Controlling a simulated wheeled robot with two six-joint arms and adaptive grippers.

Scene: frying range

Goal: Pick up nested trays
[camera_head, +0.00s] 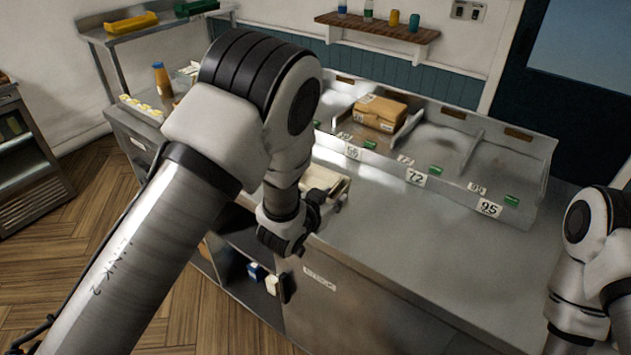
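A cream, tray-like item (325,178) lies on the steel counter, partly hidden behind my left arm; I cannot tell whether it is a nested stack. My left gripper (287,262) hangs at the counter's front edge, just left of and nearer than this item. The wrist hides most of its fingers, so its opening is unclear, and nothing clearly shows in it. My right arm stands at the right edge, and its gripper is out of frame. A yellow tray (131,23) and a green tray (196,8) sit on the high shelf at the upper left.
The steel counter (400,262) is clear at its middle and right. Behind it, a divided bin rack (500,150) with number labels holds a cardboard box (380,112). Small items stand on a wooden wall shelf (378,28). Open shelves lie below the counter, near my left gripper.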

